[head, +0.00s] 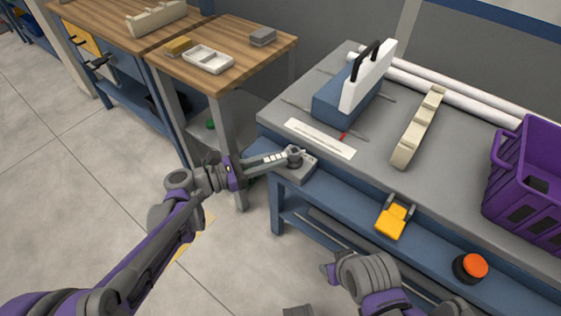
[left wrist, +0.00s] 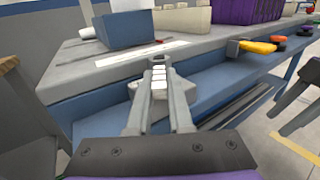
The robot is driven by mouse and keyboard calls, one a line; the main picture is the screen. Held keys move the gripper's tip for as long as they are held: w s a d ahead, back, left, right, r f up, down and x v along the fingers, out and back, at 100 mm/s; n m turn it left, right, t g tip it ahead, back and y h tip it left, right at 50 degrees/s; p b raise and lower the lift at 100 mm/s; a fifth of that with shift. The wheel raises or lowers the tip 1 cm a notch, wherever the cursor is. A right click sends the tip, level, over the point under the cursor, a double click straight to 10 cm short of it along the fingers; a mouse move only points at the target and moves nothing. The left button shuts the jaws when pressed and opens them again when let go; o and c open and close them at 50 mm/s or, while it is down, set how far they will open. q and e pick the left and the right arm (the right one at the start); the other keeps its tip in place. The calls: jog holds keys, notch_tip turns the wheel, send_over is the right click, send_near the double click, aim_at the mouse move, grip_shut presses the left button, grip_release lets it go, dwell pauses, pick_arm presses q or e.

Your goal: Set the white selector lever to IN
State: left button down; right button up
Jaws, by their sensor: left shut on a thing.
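The white selector lever shows between the fingers of my left gripper (head: 283,157) in the head view. It also shows as a white ribbed bar (left wrist: 159,82) in the left wrist view. My left gripper is shut on the lever, with a finger along each side. The lever's dark round pivot (head: 294,151) stands on a grey base (head: 300,168) at the near left corner of the grey bench. I cannot read any IN mark. Parts of my right arm show at the bottom of the head view, but its jaws cannot be made out.
On the grey bench (head: 272,112) lie a white strip with a red pointer (head: 318,138), a blue block with a white handled panel (head: 368,76), a cream rack (head: 418,127), white pipes and a purple crate (head: 497,185). A yellow part (head: 393,221) and an orange-topped knob (head: 474,265) are on the front.

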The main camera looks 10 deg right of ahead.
pick_arm(q)
jog(key=shift+w+m+g, duration=0.2)
jog(key=shift+m+g, duration=0.25)
jog(key=shift+g, duration=0.25)
jog(key=shift+w+m+g, duration=0.2)
jog(key=shift+m+g, duration=0.25)
jog(key=shift+g, duration=0.25)
jog(key=c, duration=0.8)
grip_release()
jog(key=a+p, duration=0.1)
jog(key=a, duration=1)
jog(key=shift+p, duration=0.3)
jog(key=shift+s+d, duration=0.1)
